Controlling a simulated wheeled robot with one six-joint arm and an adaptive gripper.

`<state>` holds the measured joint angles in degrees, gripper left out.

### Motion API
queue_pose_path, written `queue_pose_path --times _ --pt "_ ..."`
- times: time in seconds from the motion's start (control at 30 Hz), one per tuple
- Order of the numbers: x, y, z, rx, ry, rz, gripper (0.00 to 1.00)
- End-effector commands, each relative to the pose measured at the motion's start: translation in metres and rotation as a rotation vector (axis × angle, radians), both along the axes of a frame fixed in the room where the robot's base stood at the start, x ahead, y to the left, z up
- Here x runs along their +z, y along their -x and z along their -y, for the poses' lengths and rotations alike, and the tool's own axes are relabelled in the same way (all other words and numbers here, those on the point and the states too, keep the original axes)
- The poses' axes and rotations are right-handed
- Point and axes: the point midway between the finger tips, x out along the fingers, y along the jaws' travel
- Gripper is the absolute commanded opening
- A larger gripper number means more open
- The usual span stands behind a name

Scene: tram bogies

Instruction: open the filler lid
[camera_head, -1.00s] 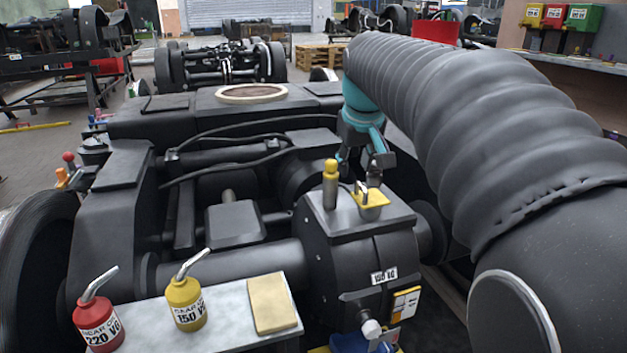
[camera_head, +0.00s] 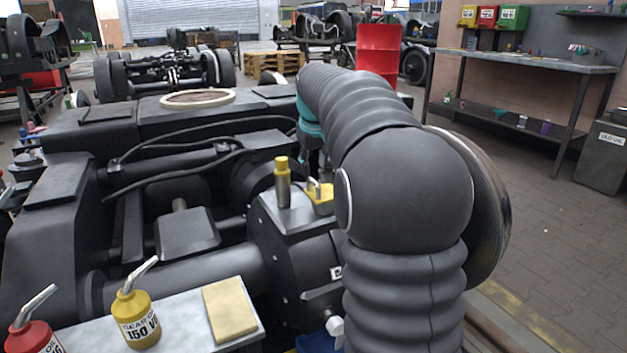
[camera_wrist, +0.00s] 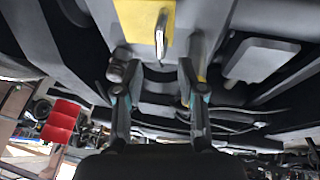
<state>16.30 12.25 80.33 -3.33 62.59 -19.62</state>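The yellow filler lid (camera_head: 320,205) with its metal handle sits on the dark gearbox housing (camera_head: 290,225), partly hidden by my arm in the head view. In the wrist view the lid (camera_wrist: 135,20) is at the top edge, with its handle (camera_wrist: 161,35) showing as a narrow upright loop. The lid looks closed. My gripper (camera_wrist: 153,70) has its two fingers apart, with nothing seen between the tips. The lid and handle appear beyond the tips; I see no contact.
A yellow-capped cylinder (camera_head: 283,182) stands close left of the lid. A yellow oil can (camera_head: 136,315), a red oil can (camera_head: 35,338) and a tan pad (camera_head: 230,308) are on the front bench. A red drum (camera_head: 378,55) stands behind. The floor at right is open.

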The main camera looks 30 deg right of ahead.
Motion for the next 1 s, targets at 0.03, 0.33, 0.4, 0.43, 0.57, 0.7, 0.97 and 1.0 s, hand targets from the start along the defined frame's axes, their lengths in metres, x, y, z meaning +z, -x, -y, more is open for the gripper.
queue_pose_path --times 0.03,0.33,0.4,0.43,0.57,0.7,0.97,1.0 --pt "-0.012 -0.004 0.002 0.000 -0.001 -0.004 0.39" --pt "-0.044 -0.018 0.008 0.000 0.000 -0.001 0.39" --pt "-0.047 -0.020 0.009 0.000 0.000 -0.001 0.39" --pt "-0.048 -0.020 0.009 0.000 0.000 -0.001 0.39" --pt "-0.049 -0.021 0.009 0.000 0.000 0.000 0.39" --pt "-0.049 -0.021 0.009 0.000 0.000 0.000 0.39" --pt "-0.049 -0.021 0.009 0.000 0.000 0.000 0.00" --pt "-0.049 -0.021 0.009 0.000 0.000 0.000 0.00"
